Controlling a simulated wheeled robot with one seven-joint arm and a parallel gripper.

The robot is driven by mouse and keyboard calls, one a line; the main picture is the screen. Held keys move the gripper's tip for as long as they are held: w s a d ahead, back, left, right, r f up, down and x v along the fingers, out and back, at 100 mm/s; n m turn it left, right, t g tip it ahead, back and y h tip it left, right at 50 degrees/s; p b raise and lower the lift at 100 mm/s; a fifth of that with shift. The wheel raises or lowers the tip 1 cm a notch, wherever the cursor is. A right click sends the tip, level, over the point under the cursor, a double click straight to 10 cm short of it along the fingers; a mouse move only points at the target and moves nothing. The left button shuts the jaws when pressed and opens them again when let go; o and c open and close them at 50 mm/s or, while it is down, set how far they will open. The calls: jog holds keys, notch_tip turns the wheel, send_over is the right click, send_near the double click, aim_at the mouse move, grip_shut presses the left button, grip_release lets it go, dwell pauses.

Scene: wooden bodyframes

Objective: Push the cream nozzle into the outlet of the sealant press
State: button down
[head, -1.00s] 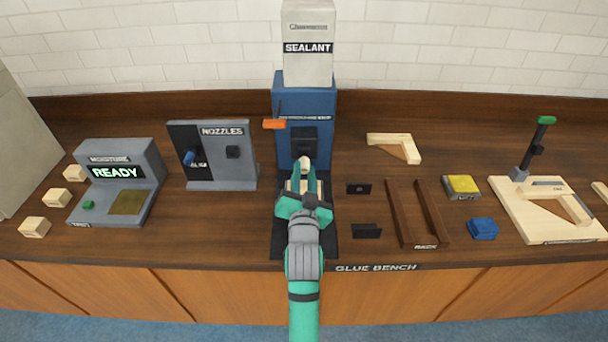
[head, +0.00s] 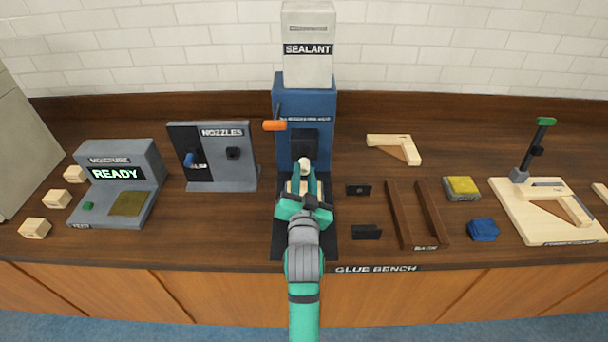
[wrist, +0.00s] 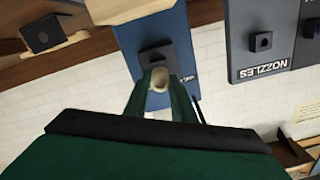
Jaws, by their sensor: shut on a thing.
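The sealant press (head: 288,97) is a blue column with a white sealant box on top, and its dark outlet block (head: 305,142) faces forward. My gripper (head: 304,178) is in front of the press and below the outlet block. It is shut on the cream nozzle (head: 305,163), which sticks out past the fingertips towards the press. In the wrist view the nozzle (wrist: 159,80) sits between the green fingers with its round end showing, close to the press's dark block (wrist: 158,58). I cannot tell whether the nozzle touches the outlet.
An orange lever (head: 274,125) projects from the press's left side. The nozzle rack (head: 222,172) with a blue nozzle stands left. Dark brackets and rack rails (head: 398,215) are to the right.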

jog(key=shift+w, duration=1.35)
dwell(0.3)
jog(key=c, duration=1.4)
grip_release()
jog(key=s, duration=1)
jog(key=shift+s, duration=0.4)
